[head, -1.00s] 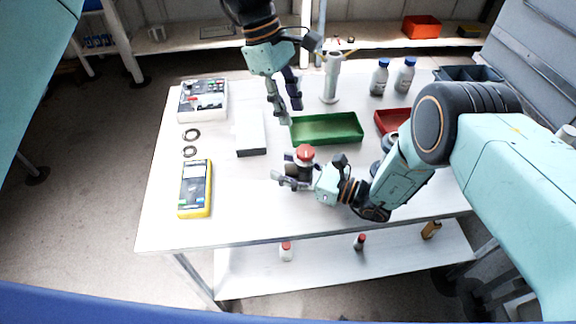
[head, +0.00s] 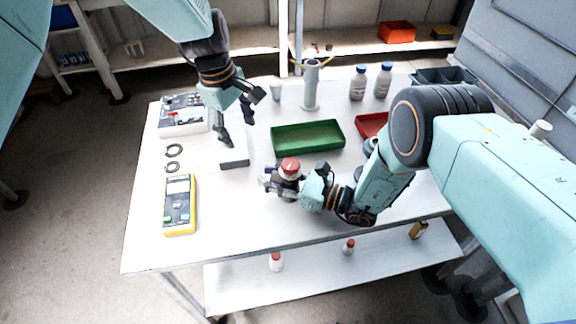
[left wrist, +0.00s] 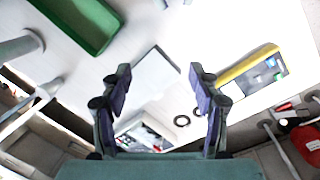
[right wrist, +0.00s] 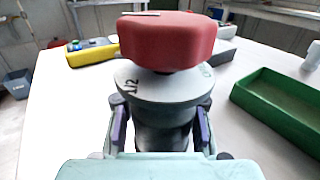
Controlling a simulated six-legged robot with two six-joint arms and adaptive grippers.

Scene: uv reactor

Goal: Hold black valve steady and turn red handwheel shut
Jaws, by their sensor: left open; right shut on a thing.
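The red handwheel (head: 290,167) tops the black valve (head: 287,183), which stands upright on the white table. In the right wrist view the handwheel (right wrist: 167,38) sits above a pale grey collar with markings, and the dark valve body (right wrist: 163,138) is below it. My right gripper (head: 272,184) is shut on the valve body from the right; its fingers (right wrist: 160,130) flank the body under the collar. My left gripper (head: 236,130) is open and empty above the table, up and left of the handwheel. Its spread fingers (left wrist: 160,92) show in the left wrist view, with nothing between them touched.
A green tray (head: 307,138) lies behind the valve, a red tray (head: 371,125) right of it. A grey block (head: 233,158) lies under my left gripper. A yellow multimeter (head: 180,205), black rings (head: 174,150) and a white case (head: 184,115) are at left. Bottles (head: 358,83) stand behind.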

